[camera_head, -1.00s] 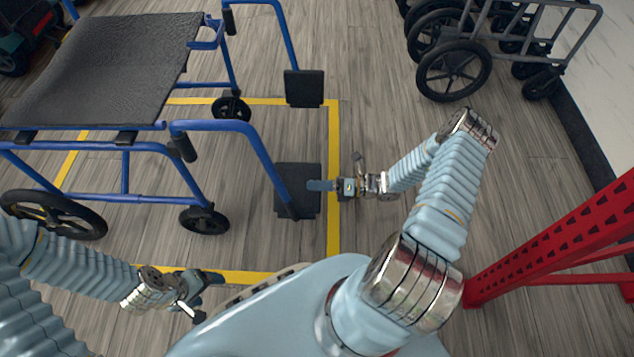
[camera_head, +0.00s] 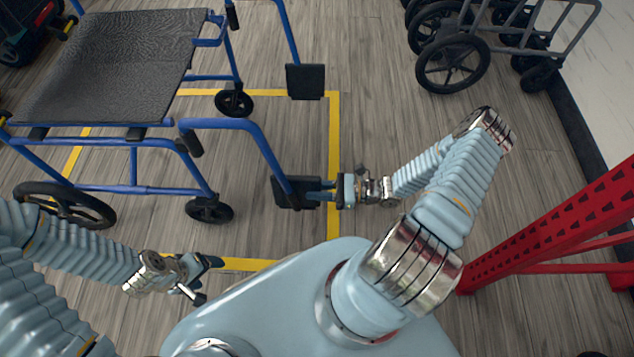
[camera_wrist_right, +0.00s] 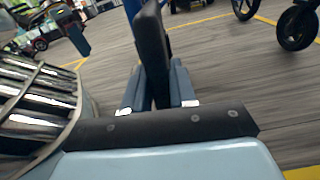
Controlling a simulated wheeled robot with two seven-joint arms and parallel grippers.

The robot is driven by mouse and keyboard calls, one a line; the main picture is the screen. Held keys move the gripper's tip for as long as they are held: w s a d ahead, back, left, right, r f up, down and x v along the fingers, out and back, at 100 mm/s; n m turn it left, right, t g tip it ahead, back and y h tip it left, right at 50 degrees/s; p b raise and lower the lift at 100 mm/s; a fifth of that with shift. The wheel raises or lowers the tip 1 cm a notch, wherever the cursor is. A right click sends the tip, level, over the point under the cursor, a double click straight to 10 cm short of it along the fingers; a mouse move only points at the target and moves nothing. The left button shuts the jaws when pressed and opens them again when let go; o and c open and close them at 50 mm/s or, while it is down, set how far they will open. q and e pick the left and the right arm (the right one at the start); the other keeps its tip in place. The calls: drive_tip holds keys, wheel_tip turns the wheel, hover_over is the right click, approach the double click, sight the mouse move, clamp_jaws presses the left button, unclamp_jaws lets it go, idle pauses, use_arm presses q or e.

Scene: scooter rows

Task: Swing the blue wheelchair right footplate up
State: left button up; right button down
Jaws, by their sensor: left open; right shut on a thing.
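The blue wheelchair (camera_head: 155,188) stands at the left with its footrests pointing right. Its right footplate (camera_head: 288,190) is the nearer dark plate, at the lower end of the bent blue tube. It looks tilted, showing a narrower face than the other footplate. My right gripper (camera_head: 318,191) is shut on its right-hand edge. In the right wrist view the plate (camera_wrist_right: 152,42) stands nearly edge-on between the two fingers. My left gripper (camera_head: 208,279) is open and empty, low at the left, away from the chair's front caster.
The other footplate (camera_head: 305,81) hangs farther back, its broad face showing. A red perforated post (camera_head: 560,225) stands at the right. A grey wheeled frame (camera_head: 575,40) stands at the back right. Yellow floor tape (camera_head: 334,130) outlines the bay.

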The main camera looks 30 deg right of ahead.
drive_tip(key=shift+s+a+n, duration=0.25)
drive_tip(key=shift+s+n, duration=0.25)
drive_tip(key=shift+n, duration=0.2)
drive_tip(key=c, duration=1)
unclamp_jaws()
drive_tip(key=v, duration=1.3)
drive_tip(key=shift+s+d, duration=0.2)
drive_tip(key=shift+d, duration=0.15)
